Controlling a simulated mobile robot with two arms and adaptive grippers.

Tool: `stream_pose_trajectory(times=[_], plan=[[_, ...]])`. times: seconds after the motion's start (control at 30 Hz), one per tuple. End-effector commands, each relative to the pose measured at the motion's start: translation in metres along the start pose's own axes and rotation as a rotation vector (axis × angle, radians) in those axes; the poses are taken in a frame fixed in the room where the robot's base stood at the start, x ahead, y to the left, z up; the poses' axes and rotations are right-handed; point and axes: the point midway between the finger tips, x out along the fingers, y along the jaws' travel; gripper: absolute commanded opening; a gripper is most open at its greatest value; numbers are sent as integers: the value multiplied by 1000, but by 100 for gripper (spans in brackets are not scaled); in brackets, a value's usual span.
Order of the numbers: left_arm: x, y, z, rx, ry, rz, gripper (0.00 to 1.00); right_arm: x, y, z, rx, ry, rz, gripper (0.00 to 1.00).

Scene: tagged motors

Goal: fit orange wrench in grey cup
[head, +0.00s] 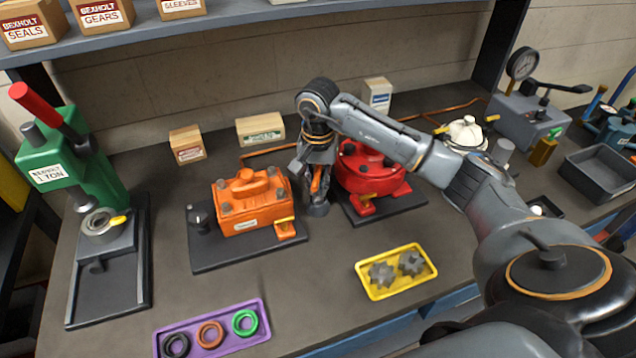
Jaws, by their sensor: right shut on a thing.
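My right gripper (316,190) reaches down between the orange motor (248,205) and the red motor (368,172). It is shut on a slim orange piece (316,180), which looks like the orange wrench; the fingers hide much of it. A grey, cup-like round form (317,209) shows directly below the fingers, at the left edge of the red motor's black base. I cannot tell whether the wrench is inside it or only above it. My left gripper is not in view.
A purple tray (212,326) with rings and a yellow tray (396,270) with gears lie at the front. A green press (75,165) stands at the left. A white motor (464,134) and a grey bin (600,172) are at the right.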

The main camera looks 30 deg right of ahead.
Motion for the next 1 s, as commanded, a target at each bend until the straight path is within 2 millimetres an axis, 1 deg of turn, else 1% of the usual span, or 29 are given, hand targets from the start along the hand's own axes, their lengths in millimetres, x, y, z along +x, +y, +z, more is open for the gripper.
stream_pose_trajectory(times=[0.67,0.7,0.77,0.8,1.0], plan=[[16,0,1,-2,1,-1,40,17,0,0,0,0,0,0],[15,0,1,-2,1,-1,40,16,0,0,0,0,-1,18],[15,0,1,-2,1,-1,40,16,0,0,0,0,0,30],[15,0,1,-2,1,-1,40,16,0,0,0,0,0,38],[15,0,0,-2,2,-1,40,16,0,0,0,0,0,38]])
